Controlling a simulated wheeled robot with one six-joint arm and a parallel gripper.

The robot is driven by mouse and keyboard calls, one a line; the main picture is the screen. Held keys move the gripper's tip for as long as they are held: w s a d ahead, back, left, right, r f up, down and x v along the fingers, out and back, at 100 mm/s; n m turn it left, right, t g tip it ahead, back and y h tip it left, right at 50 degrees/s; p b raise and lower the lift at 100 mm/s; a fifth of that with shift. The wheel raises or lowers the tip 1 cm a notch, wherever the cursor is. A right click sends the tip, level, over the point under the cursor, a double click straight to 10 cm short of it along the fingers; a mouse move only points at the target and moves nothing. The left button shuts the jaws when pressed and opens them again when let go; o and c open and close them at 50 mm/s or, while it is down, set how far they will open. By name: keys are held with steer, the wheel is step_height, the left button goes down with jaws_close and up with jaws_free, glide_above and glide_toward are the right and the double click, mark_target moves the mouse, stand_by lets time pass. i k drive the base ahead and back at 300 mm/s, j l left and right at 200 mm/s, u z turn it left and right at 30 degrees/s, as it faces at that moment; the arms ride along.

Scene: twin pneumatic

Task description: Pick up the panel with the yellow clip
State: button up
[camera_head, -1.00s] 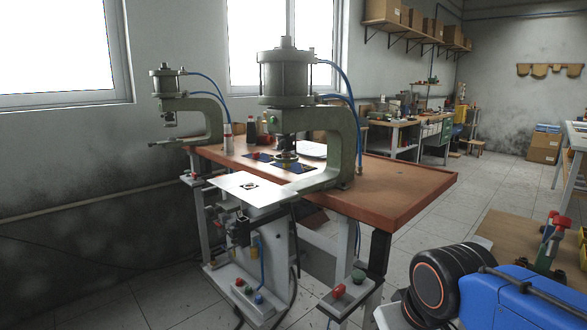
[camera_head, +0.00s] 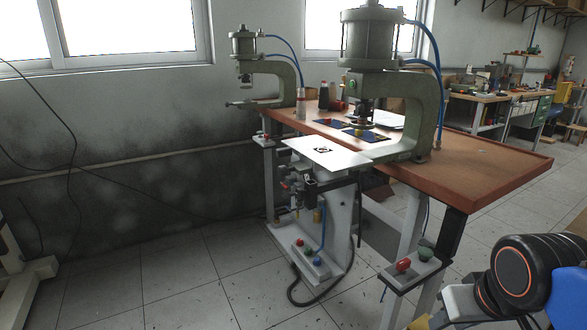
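Two dark blue panels lie flat on the brown table beside the larger press. The nearer panel (camera_head: 366,134) has a small yellow spot on it that looks like the yellow clip (camera_head: 359,132). The other panel (camera_head: 331,123) lies a little behind and to its left, with a small reddish spot that is too small to make out. Part of my arm, blue with a black joint, shows at the bottom right, well short of the table. My gripper is not in view.
A large green press (camera_head: 424,105) stands over the brown table (camera_head: 478,174), with a white plate (camera_head: 327,153) projecting in front. A smaller press (camera_head: 284,80) stands behind at the left. A button box (camera_head: 411,263) sits low at the near table leg. The floor at left is mostly clear.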

mark_target(371, 137)
steer(key=i+j+u, duration=0.2)
steer(key=u, duration=0.2)
steer(key=i+j+u, duration=0.2)
steer(key=u, duration=0.2)
steer(key=i+j+u, duration=0.25)
steer(key=u, duration=0.15)
steer(key=i+j+u, duration=0.2)
steer(key=i, duration=0.4)
steer(key=l, duration=0.1)
